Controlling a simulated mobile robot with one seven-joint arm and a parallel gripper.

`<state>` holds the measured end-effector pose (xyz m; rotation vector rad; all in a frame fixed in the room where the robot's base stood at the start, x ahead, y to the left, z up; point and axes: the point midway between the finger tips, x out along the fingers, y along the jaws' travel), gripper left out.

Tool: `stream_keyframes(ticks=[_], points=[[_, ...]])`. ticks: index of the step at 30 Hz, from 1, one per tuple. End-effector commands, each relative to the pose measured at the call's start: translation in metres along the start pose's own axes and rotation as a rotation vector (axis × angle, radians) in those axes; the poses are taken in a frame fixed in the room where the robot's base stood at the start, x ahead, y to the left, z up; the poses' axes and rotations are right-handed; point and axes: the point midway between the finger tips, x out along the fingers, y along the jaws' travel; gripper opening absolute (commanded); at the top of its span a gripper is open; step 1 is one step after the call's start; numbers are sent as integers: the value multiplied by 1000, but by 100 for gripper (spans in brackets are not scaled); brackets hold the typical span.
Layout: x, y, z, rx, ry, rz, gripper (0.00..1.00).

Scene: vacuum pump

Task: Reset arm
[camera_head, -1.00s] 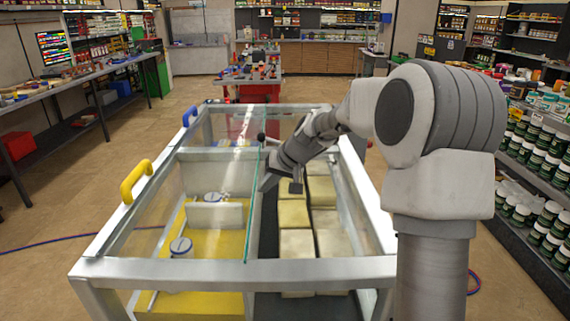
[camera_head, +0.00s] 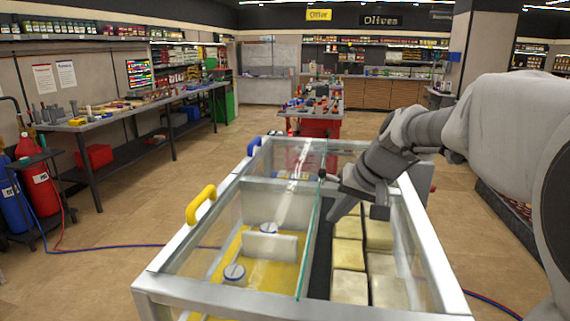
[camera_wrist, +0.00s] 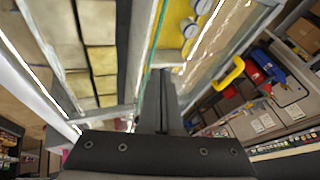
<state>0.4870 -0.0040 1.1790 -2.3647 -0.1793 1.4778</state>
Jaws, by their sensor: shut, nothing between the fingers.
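My gripper (camera_head: 341,206) is over the right half of the glass-topped case (camera_head: 225,297) in the head view, near the upright glass pane's edge. Its shut fingers also show in the wrist view (camera_wrist: 161,78), with nothing held between them. My arm comes in from the right and reaches over the case. I cannot tell from the views how high the fingertips are above the case's contents.
Pale yellow blocks (camera_head: 349,285) fill the case's right half. The left half has a yellow floor with white round-topped parts (camera_head: 234,273). A yellow handle (camera_head: 201,203) sits on the left rim. A workbench (camera_head: 130,111) and gas cylinders (camera_head: 38,185) stand left.

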Motion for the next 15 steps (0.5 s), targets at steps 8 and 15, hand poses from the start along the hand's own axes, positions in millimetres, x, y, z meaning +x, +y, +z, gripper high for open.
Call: stream_keyframes(ticks=[8,15], points=[[-42,-31,100,-1,14,89,0],[-80,-8,171,-137,25,208,0]])
